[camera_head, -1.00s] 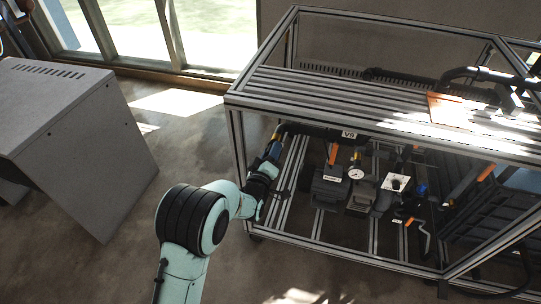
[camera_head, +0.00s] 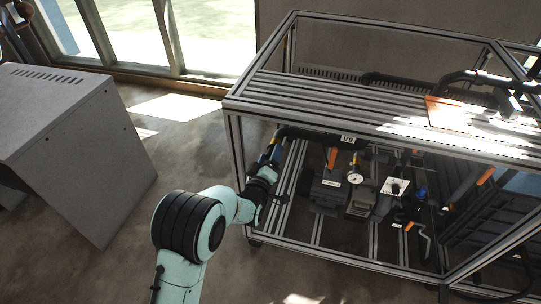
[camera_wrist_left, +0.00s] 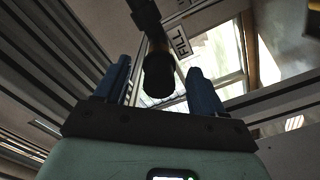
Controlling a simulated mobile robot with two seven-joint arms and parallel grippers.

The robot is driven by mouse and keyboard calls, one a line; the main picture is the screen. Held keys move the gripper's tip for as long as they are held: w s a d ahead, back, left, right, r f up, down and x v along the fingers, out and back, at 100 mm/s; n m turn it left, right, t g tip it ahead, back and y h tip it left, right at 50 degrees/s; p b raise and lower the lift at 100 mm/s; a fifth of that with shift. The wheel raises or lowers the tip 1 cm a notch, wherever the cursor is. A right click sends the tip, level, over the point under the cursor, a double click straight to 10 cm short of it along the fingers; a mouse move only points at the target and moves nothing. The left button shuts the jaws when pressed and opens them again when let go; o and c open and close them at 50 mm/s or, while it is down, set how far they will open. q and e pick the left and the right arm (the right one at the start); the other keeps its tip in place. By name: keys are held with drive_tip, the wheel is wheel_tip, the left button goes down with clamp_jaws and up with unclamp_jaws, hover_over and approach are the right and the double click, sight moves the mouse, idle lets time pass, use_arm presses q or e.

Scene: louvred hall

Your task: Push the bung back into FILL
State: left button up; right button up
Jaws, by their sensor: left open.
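My left gripper (camera_head: 270,158) is inside the left end of the metal frame, below the dark pipe. In the left wrist view my left gripper (camera_wrist_left: 158,68) is open, with one blue finger on each side of a dark round-ended cylinder (camera_wrist_left: 158,76). Clear gaps show between it and both fingers. The cylinder hangs at the end of a dark pipe, beside a white tag (camera_wrist_left: 182,42) reading FILL. I cannot tell whether this cylinder is the bung or how far in it sits. My right gripper is not in view.
The frame's near left post (camera_head: 237,150) stands close to my left wrist. A tag marked V9 (camera_head: 347,139), a gauge (camera_head: 354,177) and an orange-handled valve (camera_head: 332,158) are to the right. A grey cabinet (camera_head: 75,140) stands at the left, with open floor between.

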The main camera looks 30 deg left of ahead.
use_arm(q)
drive_tip(key=v, duration=0.6)
drive_tip(key=shift+s+p, duration=0.2)
drive_tip(key=shift+p, duration=0.15)
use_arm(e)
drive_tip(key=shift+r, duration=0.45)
use_arm(q)
drive_tip(key=shift+d, duration=0.1)
drive_tip(key=p+v, duration=0.7)
drive_tip(key=v, duration=0.6)
drive_tip(key=shift+s, duration=0.2)
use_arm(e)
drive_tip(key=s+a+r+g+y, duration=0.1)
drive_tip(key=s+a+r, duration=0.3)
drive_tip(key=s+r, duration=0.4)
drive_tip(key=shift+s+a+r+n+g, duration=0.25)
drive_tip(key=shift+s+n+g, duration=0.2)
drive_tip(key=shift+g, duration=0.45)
use_arm(q)
drive_tip(key=shift+d, duration=0.1)
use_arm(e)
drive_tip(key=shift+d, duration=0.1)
